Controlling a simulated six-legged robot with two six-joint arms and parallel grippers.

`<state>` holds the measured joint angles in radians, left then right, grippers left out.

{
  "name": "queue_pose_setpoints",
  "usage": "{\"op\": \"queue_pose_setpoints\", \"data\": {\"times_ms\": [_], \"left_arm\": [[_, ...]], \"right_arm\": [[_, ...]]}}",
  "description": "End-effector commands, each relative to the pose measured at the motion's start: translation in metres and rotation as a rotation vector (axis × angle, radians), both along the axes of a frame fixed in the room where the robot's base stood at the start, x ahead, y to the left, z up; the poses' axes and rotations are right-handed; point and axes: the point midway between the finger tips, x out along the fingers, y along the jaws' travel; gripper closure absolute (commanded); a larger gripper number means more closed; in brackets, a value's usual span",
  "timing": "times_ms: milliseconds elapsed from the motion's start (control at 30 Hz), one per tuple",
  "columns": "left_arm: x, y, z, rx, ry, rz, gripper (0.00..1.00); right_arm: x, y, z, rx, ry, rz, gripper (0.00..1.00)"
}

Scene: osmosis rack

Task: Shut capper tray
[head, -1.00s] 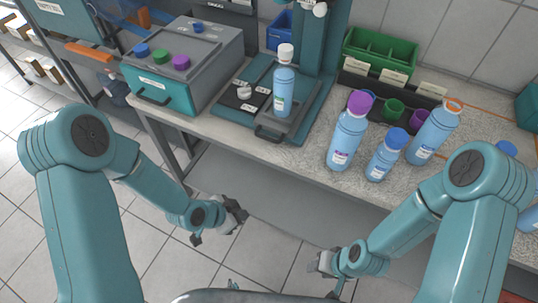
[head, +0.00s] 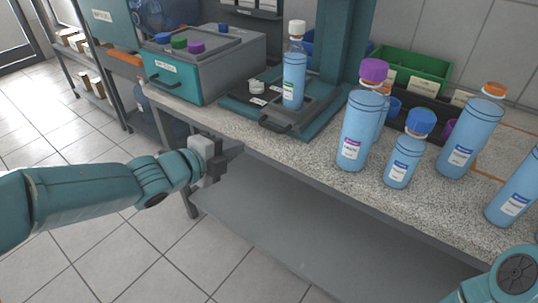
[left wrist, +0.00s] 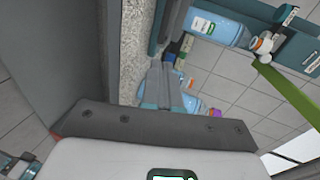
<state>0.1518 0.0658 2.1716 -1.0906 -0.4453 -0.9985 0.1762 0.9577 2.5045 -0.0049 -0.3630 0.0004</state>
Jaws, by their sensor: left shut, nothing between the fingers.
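The capper tray (head: 308,110) is a dark grey slide on the capper's teal base (head: 299,129). Its black handle (head: 273,126) faces the front of the bench. The tray sits out in front of the capper's teal column (head: 344,45). A blue bottle with a white cap (head: 294,70) stands upright on it. This bottle also appears sideways in the left wrist view (left wrist: 212,28). My left gripper (head: 226,157) is shut and empty, in front of the bench edge, left of and lower than the handle, and apart from it. My right gripper is out of view.
A grey box with a teal front (head: 175,80) stands left of the capper. Several blue bottles, one purple-capped (head: 357,130), stand to the right. A green bin (head: 420,70) is behind them. The speckled bench (head: 245,130) has a clear front strip.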

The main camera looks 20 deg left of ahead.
Motion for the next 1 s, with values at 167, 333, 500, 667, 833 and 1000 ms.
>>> {"op": "queue_pose_setpoints", "data": {"times_ms": [167, 333, 500, 667, 833, 1000], "left_arm": [[-0.006, 0.015, -0.004, 0.014, -0.082, 0.029, 1.00], [-0.010, 0.022, -0.005, 0.019, -0.116, 0.040, 1.00], [-0.004, 0.020, -0.010, 0.018, -0.114, 0.038, 1.00], [0.019, 0.010, -0.016, 0.017, -0.113, 0.036, 1.00], [0.053, -0.004, -0.024, 0.017, -0.112, 0.036, 1.00], [0.085, -0.017, -0.030, 0.017, -0.113, 0.037, 1.00]], "right_arm": [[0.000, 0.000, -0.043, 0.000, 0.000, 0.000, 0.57], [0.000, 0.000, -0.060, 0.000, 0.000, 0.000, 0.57], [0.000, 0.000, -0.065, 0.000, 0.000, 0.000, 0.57], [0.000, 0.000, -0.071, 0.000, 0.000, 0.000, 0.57], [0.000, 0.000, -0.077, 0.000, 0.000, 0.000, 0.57], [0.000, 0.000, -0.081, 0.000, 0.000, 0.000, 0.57]]}}
